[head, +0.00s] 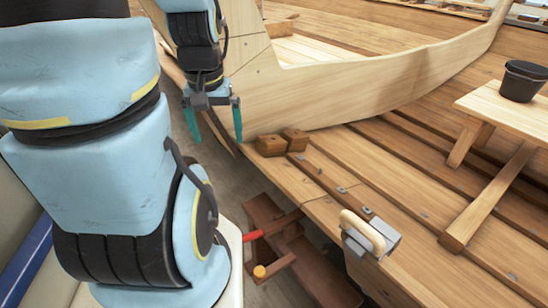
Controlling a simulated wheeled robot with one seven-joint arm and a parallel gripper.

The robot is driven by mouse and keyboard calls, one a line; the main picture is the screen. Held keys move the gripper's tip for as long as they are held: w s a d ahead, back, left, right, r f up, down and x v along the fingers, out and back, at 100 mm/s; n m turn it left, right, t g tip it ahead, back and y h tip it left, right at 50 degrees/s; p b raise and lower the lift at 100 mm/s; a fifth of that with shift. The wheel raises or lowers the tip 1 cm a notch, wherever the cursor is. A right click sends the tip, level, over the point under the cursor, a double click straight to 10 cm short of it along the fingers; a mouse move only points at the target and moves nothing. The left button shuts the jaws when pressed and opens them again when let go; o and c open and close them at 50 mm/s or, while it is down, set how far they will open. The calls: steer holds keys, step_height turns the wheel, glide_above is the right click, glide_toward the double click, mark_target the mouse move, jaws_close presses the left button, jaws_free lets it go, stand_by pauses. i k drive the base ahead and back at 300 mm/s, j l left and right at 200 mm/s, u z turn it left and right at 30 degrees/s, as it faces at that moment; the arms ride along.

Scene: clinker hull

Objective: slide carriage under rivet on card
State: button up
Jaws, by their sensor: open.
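My gripper (217,136) hangs at the upper left of the head view, its two teal fingers apart and pointing down, with nothing between them. It is left of the hull planking and above the dark gap beside it. A grey metal block with a pale looped handle (366,232) sits at the hull's lower plank edge. Small grey metal pieces, perhaps rivets with plates, line the planks; one (342,190) is above and left of the block. A brown wooden frame (268,214) with a red handle and yellow knob stands below the hull. I cannot tell which is the carriage, and I recognise no card.
A wooden bench (505,110) with a dark bucket (523,80) stands at the right. My arm covers much of the left side.

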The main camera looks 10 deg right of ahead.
mark_target(279, 241)
steer(key=k+j+u, duration=0.6)
steer(key=k, duration=0.2)
steer(key=l, duration=0.1)
